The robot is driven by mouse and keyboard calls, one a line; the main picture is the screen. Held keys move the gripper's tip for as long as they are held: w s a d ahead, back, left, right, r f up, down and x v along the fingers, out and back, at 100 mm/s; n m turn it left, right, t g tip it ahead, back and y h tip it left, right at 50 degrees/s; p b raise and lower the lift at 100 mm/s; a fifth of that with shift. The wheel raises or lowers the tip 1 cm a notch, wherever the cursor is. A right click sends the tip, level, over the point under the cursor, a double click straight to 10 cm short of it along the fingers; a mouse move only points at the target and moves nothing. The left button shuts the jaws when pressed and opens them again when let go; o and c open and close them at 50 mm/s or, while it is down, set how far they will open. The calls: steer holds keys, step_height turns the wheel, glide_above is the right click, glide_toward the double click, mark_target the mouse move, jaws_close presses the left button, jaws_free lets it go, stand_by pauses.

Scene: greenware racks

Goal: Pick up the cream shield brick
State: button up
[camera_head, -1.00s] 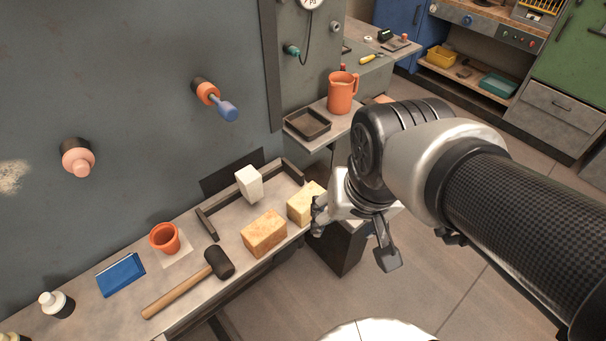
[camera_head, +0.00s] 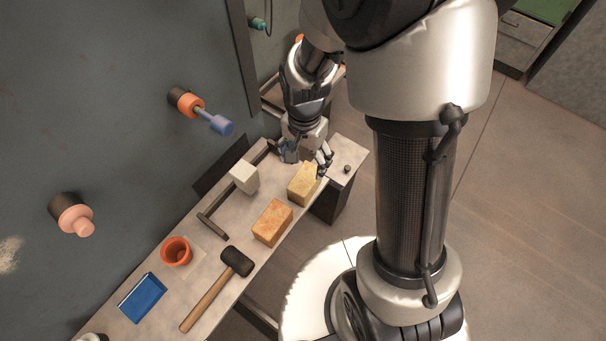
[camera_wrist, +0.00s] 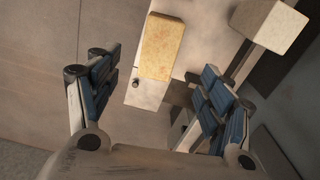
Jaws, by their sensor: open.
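The cream brick (camera_head: 303,184) is a pale yellow, pitted block lying near the front edge of the bench. In the wrist view the cream brick (camera_wrist: 163,45) lies ahead of the fingers, roughly between their lines. My gripper (camera_head: 307,155) is open and empty, just beyond the brick at the bench's far end. In the wrist view my gripper (camera_wrist: 160,82) shows its two blue-padded fingers well apart, with nothing between the pads. The fingers do not appear to touch the brick.
An orange-tan brick (camera_head: 272,222) lies nearer along the bench (camera_head: 208,265). An off-white block (camera_head: 244,177) stands behind, by a dark rail (camera_head: 213,226). A mallet (camera_head: 207,300), terracotta pot (camera_head: 176,250) and blue object (camera_head: 143,297) lie nearer. A grey wall borders the bench.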

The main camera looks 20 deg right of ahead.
mark_target(305, 178)
step_height(305, 178, down, 6)
steer(key=shift+w+f+b, duration=0.1)
steer(key=shift+f+b, duration=0.05)
steer(key=shift+b, duration=0.6)
steer(key=f, duration=0.1)
steer(key=f+b, duration=0.1)
steer(key=f, duration=0.1)
steer(key=f+b, duration=0.1)
steer(key=f, duration=0.1)
steer(key=shift+w+d+f, duration=0.15)
steer(key=shift+w+d, duration=0.05)
steer(key=shift+d, duration=0.05)
steer(key=shift+c, duration=0.4)
steer(key=c, duration=1.3)
steer(key=shift+c, duration=0.6)
steer(key=shift+r, duration=0.2)
